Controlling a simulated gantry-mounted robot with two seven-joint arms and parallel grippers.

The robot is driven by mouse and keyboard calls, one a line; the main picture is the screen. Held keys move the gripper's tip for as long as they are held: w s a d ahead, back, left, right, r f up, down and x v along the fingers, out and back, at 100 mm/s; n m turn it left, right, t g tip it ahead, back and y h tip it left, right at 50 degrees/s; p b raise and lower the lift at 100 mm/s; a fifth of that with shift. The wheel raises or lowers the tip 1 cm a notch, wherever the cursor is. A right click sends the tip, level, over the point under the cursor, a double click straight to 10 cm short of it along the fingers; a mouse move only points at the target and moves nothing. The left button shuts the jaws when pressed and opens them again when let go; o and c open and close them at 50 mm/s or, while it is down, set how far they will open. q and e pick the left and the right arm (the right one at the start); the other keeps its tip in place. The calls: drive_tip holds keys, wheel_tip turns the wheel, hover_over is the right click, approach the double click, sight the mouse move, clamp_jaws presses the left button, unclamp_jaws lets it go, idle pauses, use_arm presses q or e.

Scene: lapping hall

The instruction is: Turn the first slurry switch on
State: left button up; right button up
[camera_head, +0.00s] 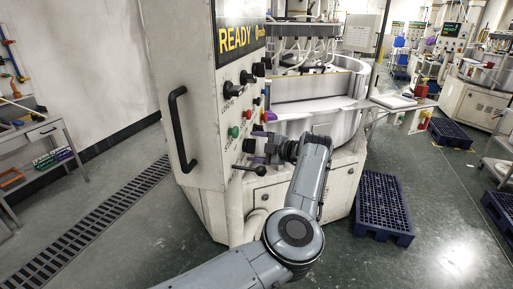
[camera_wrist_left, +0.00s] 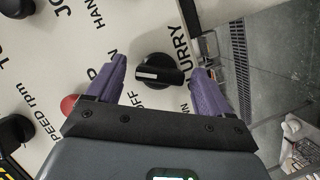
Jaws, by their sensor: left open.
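In the left wrist view a black rotary switch (camera_wrist_left: 160,77) with a white pointer mark sits on the pale panel, beside the letters of SLURRY and OFF. Its handle lies nearly level in the picture, the white mark towards the left. My left gripper (camera_wrist_left: 158,66) is open, with one purple finger on each side of this switch. No contact with it is visible. In the head view my left gripper (camera_head: 256,146) is at the machine's control panel (camera_head: 232,150), and it hides the switch there. My right gripper is in neither view.
In the head view a black lever (camera_head: 250,170) juts out just below the gripper. A blue pallet (camera_head: 383,208) lies on the floor.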

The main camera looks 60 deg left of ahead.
use_arm(q)
drive_tip(key=v, duration=1)
drive_tip(key=shift+w+d, duration=0.15)
drive_tip(key=shift+d, duration=0.2)
